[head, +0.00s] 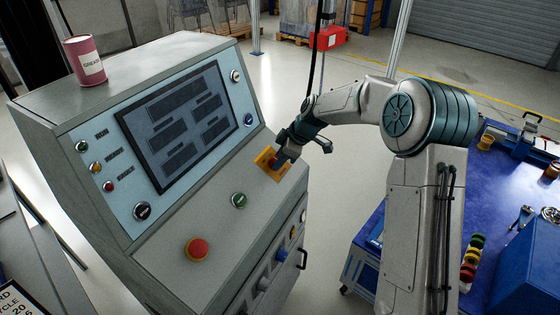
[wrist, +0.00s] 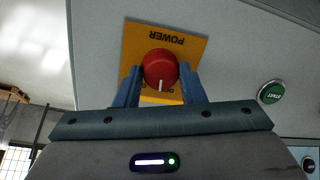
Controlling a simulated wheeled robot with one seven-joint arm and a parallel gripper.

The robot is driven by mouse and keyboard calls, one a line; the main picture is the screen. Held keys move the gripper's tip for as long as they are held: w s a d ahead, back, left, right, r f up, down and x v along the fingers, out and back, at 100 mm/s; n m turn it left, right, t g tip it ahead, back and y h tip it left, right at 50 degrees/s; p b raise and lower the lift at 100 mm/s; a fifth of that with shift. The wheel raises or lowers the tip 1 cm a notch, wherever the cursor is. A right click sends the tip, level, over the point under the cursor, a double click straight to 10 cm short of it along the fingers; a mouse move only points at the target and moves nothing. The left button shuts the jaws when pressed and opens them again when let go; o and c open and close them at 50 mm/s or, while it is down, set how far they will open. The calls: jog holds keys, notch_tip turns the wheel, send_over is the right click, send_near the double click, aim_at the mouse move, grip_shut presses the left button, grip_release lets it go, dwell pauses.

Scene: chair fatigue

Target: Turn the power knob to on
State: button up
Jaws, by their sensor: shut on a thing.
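The red power knob (wrist: 159,68) sits on a yellow plate (wrist: 196,50) marked POWER in the wrist view. Its white pointer line faces toward my gripper, at the lower side of the knob in that view. My gripper (wrist: 160,80) has one blue finger on each side of the knob and is shut on it. In the head view the yellow plate (head: 264,157) is on the console's sloped panel, and my gripper (head: 277,163) is at it, hiding much of the knob. The lettering near the pointer is partly hidden by the fingers.
The grey console (head: 165,235) carries a screen (head: 178,125), a green start button (head: 239,200) and a red emergency-style button (head: 197,249). A pink grease can (head: 85,60) stands on top. A blue workbench (head: 490,190) with tools is at the right.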

jog(key=m+b, duration=0.1)
jog(key=m, duration=0.2)
jog(key=shift+d+m, duration=0.1)
jog(key=shift+m, duration=0.2)
jog(key=shift+m+y+b, duration=0.3)
jog(key=shift+m+b, duration=0.1)
jog(key=shift+m, duration=1.3)
jog(key=o, duration=1)
jog(key=v, duration=1.4)
